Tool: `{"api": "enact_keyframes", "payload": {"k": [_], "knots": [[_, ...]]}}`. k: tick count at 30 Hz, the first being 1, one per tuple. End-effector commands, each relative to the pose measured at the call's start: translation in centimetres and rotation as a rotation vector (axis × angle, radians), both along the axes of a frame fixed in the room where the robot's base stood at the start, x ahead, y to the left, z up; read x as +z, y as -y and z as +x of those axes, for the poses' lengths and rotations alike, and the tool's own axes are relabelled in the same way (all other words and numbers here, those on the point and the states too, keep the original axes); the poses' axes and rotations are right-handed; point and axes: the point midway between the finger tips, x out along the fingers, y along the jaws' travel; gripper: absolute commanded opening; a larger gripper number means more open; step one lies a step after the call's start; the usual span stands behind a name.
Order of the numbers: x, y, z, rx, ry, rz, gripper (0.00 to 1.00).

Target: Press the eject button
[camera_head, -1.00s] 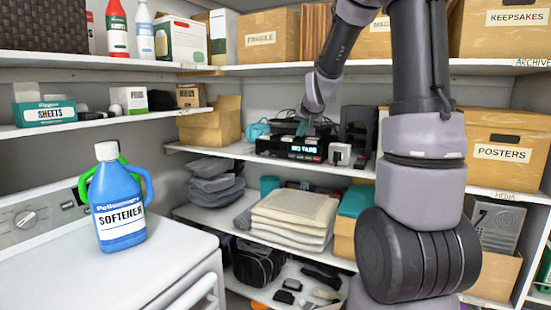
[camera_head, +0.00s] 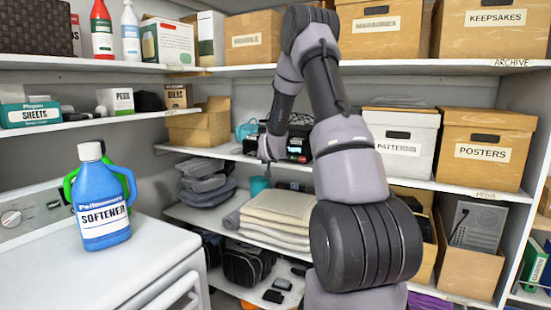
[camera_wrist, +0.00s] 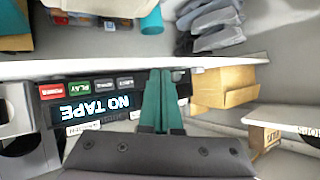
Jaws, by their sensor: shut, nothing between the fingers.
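A black tape player (camera_head: 299,146) stands on the middle shelf in the head view, partly hidden by my arm. In the wrist view the tape player (camera_wrist: 88,111) appears upside down, with a lit display (camera_wrist: 96,109) reading "NO TAPE". Its row of buttons has a red one (camera_wrist: 51,90), a green one (camera_wrist: 78,88) and dark grey ones (camera_wrist: 113,83) with blurred labels. I cannot tell which is the eject button. My gripper (camera_wrist: 163,75) is shut and empty, its teal fingers in front of the player beside the grey buttons. I cannot tell whether they touch it.
A white box (camera_head: 400,145) and the POSTERS box (camera_head: 485,145) stand to the right. The upper shelf (camera_head: 430,68) runs above. A blue softener bottle (camera_head: 101,205) stands on the white washer (camera_head: 90,275).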

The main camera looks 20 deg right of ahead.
Motion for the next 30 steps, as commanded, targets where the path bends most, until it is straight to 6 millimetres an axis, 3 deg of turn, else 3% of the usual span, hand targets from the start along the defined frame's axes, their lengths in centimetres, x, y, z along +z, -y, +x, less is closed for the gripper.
{"api": "enact_keyframes", "payload": {"k": [8, 21, 30], "knots": [[0.0, 0.8, 0.5, -0.001, 0.001, -0.001, 0.00], [0.1, 5.4, 4.2, 0.000, 0.001, 0.000, 0.00], [0.0, 6.9, 5.3, 0.000, -0.001, 0.000, 0.00]]}}
